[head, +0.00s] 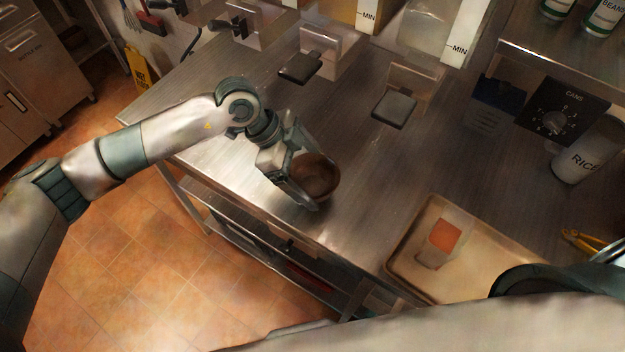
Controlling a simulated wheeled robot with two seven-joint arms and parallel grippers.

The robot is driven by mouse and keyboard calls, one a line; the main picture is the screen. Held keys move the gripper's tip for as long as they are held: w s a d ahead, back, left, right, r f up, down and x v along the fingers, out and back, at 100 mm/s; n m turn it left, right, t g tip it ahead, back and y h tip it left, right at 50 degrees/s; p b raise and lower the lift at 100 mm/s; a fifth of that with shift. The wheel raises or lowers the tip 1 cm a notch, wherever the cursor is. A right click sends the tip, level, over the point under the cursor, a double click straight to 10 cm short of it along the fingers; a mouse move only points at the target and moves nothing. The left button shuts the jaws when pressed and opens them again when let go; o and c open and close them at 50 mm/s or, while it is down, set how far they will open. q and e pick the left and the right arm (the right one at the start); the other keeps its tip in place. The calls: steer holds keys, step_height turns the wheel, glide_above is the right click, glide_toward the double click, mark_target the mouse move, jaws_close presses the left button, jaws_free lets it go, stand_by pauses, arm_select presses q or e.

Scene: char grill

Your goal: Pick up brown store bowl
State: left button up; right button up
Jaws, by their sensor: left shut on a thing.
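The brown bowl (318,174) is at the front edge of the steel counter, in the middle of the head view. My left gripper (300,188) is shut on the bowl's left side, and its fingers hide part of the rim. I cannot tell whether the bowl touches the counter or is held just above it. The inside of the bowl looks dark and empty. My right arm fills the lower right of the view, but its gripper is not in view.
A tan tray (395,262) with a small orange-labelled container (439,240) lies to the right. Dispensers with dark levers (394,109) stand along the back. A rice canister (592,150) and a dial box (556,118) are at the right. The counter between bowl and dispensers is clear.

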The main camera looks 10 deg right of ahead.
arm_select(q)
steer(key=shift+s+d+r+b, duration=0.1)
steer(key=shift+s+r+b, duration=0.2)
steer(key=shift+r, duration=0.3)
steer(key=shift+s+d+r+b, duration=0.1)
steer(key=shift+s+r+b, duration=0.15)
steer(key=shift+r, duration=0.3)
steer(key=s+d+r+b, duration=0.2)
steer(key=s+r, duration=0.4)
steer(key=s, duration=0.4)
steer(key=shift+s+d+r+b, duration=0.15)
steer(key=shift+r+b, duration=0.15)
steer(key=shift+b, duration=0.3)
